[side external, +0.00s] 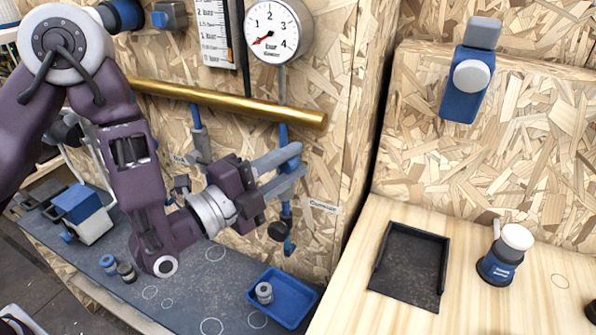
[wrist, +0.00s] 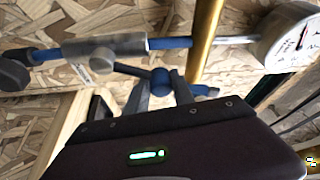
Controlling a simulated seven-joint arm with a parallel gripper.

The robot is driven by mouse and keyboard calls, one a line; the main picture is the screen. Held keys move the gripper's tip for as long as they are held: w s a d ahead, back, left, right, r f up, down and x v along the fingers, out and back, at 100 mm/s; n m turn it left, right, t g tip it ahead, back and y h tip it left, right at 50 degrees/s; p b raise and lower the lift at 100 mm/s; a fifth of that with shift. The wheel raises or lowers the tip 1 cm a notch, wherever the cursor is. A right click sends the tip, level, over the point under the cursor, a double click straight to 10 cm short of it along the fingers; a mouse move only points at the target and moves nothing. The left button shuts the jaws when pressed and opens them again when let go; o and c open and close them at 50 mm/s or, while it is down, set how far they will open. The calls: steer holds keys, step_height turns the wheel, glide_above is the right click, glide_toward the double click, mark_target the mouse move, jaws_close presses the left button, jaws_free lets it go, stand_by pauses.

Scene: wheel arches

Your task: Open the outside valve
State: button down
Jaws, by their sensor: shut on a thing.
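My gripper (side external: 299,160) reaches the right-hand blue pipe (side external: 284,133) below the gauge, on the chipboard wall. In the wrist view its fingers (wrist: 160,92) are shut on a blue ball knob (wrist: 160,77). The knob sits on a thin dark lever (wrist: 131,70) beside the grey valve body (wrist: 120,46), which lies in line with the blue pipe (wrist: 48,54). In the side view my gripper hides the lever and knob. A label (side external: 322,205) is right of the pipe, too small to read surely.
A brass pipe (side external: 230,102) crosses the wall just above my gripper. The gauge (side external: 272,30) hangs over it, its red needle near the low end. A second blue pipe with a grey valve (side external: 201,147) stands left. A blue tray (side external: 281,297) lies below.

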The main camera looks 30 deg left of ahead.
steer(key=shift+a+r+n+t, duration=0.2)
steer(key=shift+a+n+t, duration=0.2)
steer(key=shift+a+n, duration=0.35)
steer(key=shift+a+r+n+t, duration=0.1)
steer(key=shift+a+n+t, duration=0.5)
steer(key=shift+n, duration=0.85)
steer(key=shift+a, duration=0.25)
steer(key=c, duration=1.1)
jaws_free()
steer(key=shift+c, duration=0.2)
steer(key=shift+d, duration=0.1)
